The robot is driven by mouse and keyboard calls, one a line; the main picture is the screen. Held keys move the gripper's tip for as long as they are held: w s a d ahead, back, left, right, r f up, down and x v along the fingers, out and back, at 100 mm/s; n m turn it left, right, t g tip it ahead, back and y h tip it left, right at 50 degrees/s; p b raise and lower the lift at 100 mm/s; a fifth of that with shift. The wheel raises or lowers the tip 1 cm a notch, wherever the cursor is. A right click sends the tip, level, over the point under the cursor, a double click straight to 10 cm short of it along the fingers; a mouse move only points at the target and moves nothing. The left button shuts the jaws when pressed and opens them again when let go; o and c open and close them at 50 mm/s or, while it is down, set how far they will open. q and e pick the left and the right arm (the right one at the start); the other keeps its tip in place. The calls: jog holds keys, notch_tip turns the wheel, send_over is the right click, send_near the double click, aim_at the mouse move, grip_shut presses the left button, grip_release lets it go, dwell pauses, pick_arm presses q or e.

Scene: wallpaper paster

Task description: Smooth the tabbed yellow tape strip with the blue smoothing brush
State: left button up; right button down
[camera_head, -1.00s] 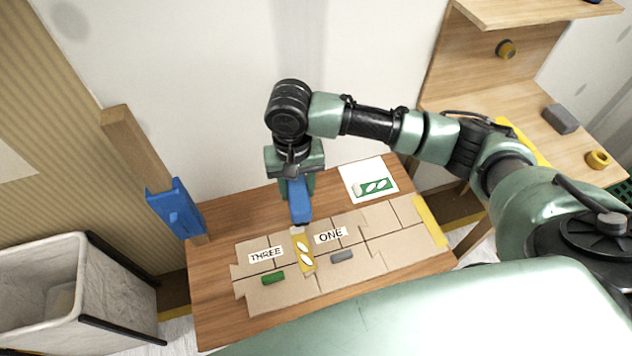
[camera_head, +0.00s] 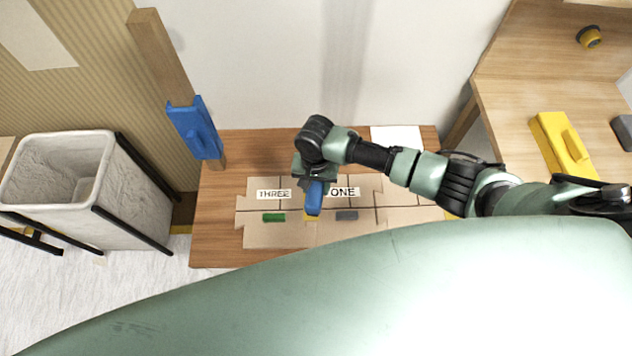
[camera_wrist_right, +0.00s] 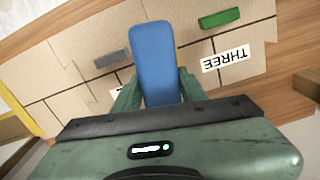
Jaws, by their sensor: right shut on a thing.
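The blue smoothing brush (camera_head: 314,197) is held in my right gripper (camera_head: 315,182), which is shut on it. It also shows in the right wrist view (camera_wrist_right: 155,62), between the gripper's fingers (camera_wrist_right: 155,95). The brush is over the middle of the cardboard sheet (camera_head: 400,197), between the THREE label (camera_head: 273,194) and the ONE label (camera_head: 343,192). Only a small bit of the yellow tape strip (camera_head: 310,217) shows below the brush; the rest is hidden behind the brush and gripper. Whether the brush touches the strip I cannot tell. My left gripper is not in view.
A green block (camera_head: 273,217) and a grey block (camera_head: 347,215) lie on the cardboard. A blue tool (camera_head: 196,128) is on a wooden post (camera_head: 160,55) at left. A bin (camera_head: 70,185) stands left of the table (camera_head: 215,225). A yellow tool (camera_head: 562,147) lies on the right shelf.

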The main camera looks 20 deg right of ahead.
jog(key=shift+r+p, duration=0.15)
jog(key=shift+p, duration=0.3)
notch_tip(320, 180, down, 5)
jog(key=b, duration=0.2)
jog(key=shift+b, duration=0.4)
jog(key=shift+f+b, duration=0.4)
jog(key=shift+f, duration=0.5)
jog(key=shift+s+f, duration=0.15)
jog(key=shift+f, duration=1.2)
dwell(2.0)
jog(key=shift+a+r, duration=0.1)
jog(key=shift+w+a, duration=0.3)
jog(key=shift+a, duration=0.45)
jog(key=shift+w+a, duration=0.3)
jog(key=shift+a, duration=0.45)
jog(key=shift+s+d, duration=0.3)
jog(key=shift+d, duration=0.55)
jog(key=shift+s+d, duration=0.3)
jog(key=shift+d, duration=0.55)
jog(key=shift+w+a, duration=0.25)
jog(key=shift+a, duration=0.6)
jog(key=shift+w+a, duration=0.25)
jog(key=shift+a, duration=0.6)
